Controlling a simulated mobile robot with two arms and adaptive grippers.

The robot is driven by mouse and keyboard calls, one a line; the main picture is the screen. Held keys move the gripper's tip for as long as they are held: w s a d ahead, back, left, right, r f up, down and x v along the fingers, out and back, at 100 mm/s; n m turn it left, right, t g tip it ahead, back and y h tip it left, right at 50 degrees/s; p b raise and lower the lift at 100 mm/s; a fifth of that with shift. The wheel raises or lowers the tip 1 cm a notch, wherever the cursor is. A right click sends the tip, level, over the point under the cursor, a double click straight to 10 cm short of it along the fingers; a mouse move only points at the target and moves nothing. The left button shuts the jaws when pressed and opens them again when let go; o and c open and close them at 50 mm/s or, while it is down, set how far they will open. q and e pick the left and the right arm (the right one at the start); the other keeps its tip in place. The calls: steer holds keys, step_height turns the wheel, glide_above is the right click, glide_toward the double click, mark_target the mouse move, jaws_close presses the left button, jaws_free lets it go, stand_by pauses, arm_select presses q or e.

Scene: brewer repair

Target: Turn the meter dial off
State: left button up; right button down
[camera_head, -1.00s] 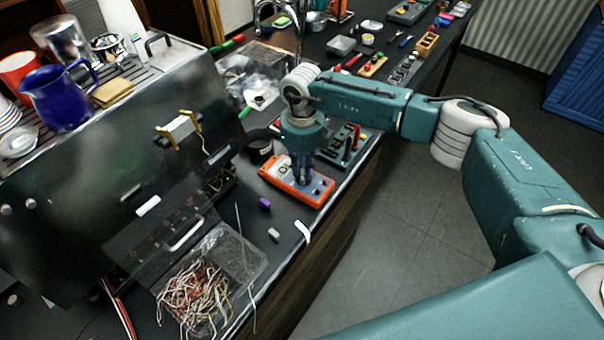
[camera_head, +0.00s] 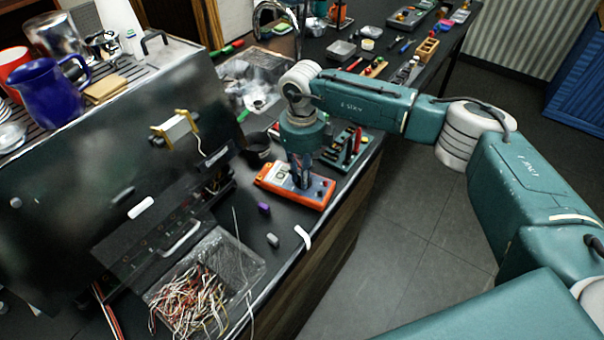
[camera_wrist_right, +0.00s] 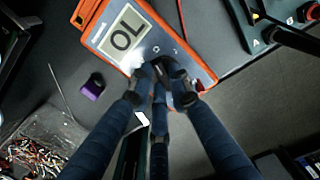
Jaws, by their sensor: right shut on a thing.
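The orange meter (camera_head: 318,198) lies flat on the dark bench, below my right gripper. My right gripper (camera_head: 301,182) points down onto the middle of the meter. In the right wrist view its blue fingers (camera_wrist_right: 165,80) come together over the spot just below the screen. They are shut on the meter's dial, which they mostly hide, so its setting cannot be read. My left gripper is not in view.
A clear tray of loose wires (camera_head: 245,262) sits at the bench's front. A purple block (camera_head: 264,208) and a grey block (camera_head: 272,240) lie nearby. A green rack (camera_head: 347,150) stands behind the meter. The metal brewer (camera_head: 90,150) fills the left.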

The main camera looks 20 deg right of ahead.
stand_by(0.5)
steer(key=c, duration=1.6)
jaws_free()
step_height(320, 180, up, 12)
steer(key=shift+r, duration=0.1)
